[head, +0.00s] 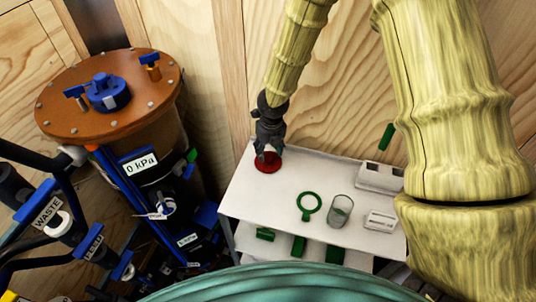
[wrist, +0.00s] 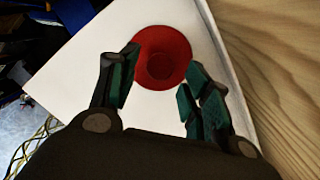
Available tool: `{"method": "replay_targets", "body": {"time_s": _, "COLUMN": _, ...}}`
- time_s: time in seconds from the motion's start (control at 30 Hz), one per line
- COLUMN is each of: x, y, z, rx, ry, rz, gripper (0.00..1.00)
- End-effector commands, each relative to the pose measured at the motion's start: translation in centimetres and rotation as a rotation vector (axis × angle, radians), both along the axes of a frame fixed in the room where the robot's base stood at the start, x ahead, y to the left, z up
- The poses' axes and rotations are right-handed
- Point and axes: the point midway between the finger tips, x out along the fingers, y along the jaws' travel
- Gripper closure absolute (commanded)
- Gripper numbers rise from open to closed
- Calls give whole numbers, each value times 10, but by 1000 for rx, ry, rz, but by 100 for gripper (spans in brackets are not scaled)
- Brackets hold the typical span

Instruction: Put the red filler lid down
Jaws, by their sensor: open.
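The red filler lid (head: 267,163) is a round red disc on the white shelf top (head: 245,195), near its back left corner by the wooden wall. In the wrist view the lid (wrist: 162,50) shows a round recessed or raised centre and appears to rest on the white surface. My gripper (head: 268,153) is over the lid. In the wrist view my gripper (wrist: 158,85) has its two fingers apart, one at each side of the lid's near edge. I cannot tell whether the fingers touch the lid.
A green ring (head: 309,203), a clear glass (head: 340,210) and a white block (head: 380,221) stand on the shelf to the right. A white holder (head: 380,177) is at the back. A brown tank (head: 150,115) with a blue cap (head: 107,93) stands to the left.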

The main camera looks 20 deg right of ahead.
Motion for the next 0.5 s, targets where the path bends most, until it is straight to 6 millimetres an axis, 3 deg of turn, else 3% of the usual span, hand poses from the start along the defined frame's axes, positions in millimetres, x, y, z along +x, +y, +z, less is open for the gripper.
{"method": "replay_targets", "body": {"time_s": 0.5, "x": -8, "y": -1, "z": 72, "rx": 1, "ry": -1, "rz": -1, "gripper": 52}}
